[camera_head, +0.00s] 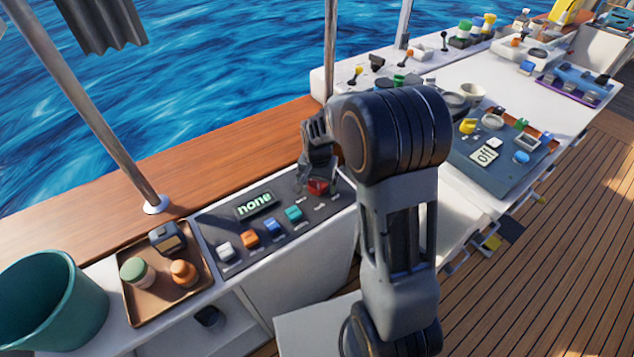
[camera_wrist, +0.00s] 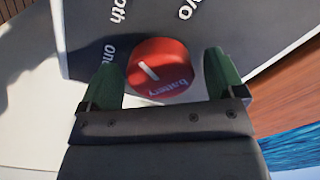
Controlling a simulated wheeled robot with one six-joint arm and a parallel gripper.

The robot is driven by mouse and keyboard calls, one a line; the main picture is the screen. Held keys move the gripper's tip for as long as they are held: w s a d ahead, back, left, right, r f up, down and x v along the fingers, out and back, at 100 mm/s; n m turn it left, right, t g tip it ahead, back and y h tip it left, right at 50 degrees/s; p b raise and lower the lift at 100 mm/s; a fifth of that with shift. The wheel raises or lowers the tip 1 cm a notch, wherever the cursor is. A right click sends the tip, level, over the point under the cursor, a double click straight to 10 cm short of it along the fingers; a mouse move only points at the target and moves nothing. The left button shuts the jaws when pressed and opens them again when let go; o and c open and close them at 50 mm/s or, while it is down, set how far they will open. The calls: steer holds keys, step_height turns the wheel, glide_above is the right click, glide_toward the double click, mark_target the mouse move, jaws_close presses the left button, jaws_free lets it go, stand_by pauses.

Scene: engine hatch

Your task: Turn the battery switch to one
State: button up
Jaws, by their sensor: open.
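The battery switch is a round red knob (camera_wrist: 163,82) marked "battery", with a short white line near its left side. It sits on a dark panel with the white words "one", "both" and a partly cut-off "two" around it. In the head view the red knob (camera_head: 318,187) is at the panel's far right end, partly covered by my gripper (camera_head: 312,176). In the wrist view my gripper (camera_wrist: 162,88) is open, with one green-padded finger on each side of the knob. I cannot tell whether the fingers touch it. The panel's display (camera_head: 255,205) reads "none".
Several coloured switches, including an orange one (camera_head: 250,238), line the same panel left of the knob. A brown tray (camera_head: 135,305) with jars and a teal bucket (camera_head: 50,305) stand farther left. A blue panel (camera_head: 500,180) reading "off" lies to the right, beyond my arm.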

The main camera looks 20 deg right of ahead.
steer(key=c, duration=0.9)
steer(key=n+p, duration=0.1)
steer(key=n, duration=0.4)
steer(key=shift+n, duration=0.3)
steer(key=n, duration=0.6)
steer(key=shift+p, duration=0.35)
steer(key=shift+n, duration=0.3)
steer(key=o, duration=0.9)
